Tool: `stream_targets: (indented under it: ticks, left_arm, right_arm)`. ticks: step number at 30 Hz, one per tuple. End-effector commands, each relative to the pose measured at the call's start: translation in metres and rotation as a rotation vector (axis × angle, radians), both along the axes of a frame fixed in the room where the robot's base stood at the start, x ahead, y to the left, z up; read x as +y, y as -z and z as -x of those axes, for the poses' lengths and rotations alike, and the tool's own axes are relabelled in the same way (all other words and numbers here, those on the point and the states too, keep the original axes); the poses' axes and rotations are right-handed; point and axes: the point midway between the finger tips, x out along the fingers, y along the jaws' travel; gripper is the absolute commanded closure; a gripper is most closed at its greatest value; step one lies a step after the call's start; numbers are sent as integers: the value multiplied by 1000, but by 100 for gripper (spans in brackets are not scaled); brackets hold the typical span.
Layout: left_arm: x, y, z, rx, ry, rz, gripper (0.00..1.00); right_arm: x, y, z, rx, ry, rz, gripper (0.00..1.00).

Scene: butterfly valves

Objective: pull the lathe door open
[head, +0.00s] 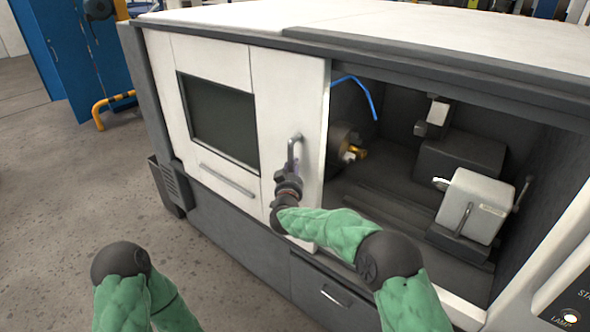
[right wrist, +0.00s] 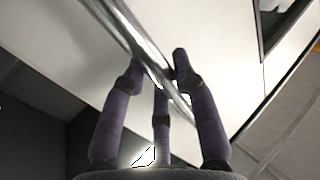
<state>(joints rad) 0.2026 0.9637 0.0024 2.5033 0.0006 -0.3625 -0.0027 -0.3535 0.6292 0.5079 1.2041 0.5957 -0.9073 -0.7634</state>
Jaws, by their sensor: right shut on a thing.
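The lathe door (head: 292,105) is a white sliding panel with a dark window, standing at the left of the machine front. The opening to its right is wide and shows the lathe's inside. A vertical metal handle (head: 294,145) sits near the door's right edge. My right gripper (head: 290,175) is at the lower part of this handle. In the right wrist view, its purple fingers (right wrist: 160,82) are closed around the shiny handle bar (right wrist: 128,35). My left gripper is out of view; only part of my left arm shows at the lower left.
Inside the lathe are a chuck (head: 346,143), a blue hose (head: 358,92) and a white tailstock (head: 472,205). A blue cabinet (head: 72,50) and yellow rail (head: 112,105) stand at the left. The floor (head: 60,190) left of the machine is clear.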

Motion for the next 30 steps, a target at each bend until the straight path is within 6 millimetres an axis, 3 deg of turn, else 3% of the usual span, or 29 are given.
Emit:
stream_targets:
  ticks: [13, 14, 16, 30]
  left_arm:
    - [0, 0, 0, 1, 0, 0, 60]
    - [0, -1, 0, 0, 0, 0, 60]
    - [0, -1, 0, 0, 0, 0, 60]
    - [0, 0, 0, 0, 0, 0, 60]
  right_arm:
    - [1, 0, -1, 0, 1, -1, 100]
    - [1, 0, -1, 0, 1, -1, 69]
    - [0, 0, -1, 0, 2, -1, 49]
    - [2, 0, 6, 1, 0, 0, 46]
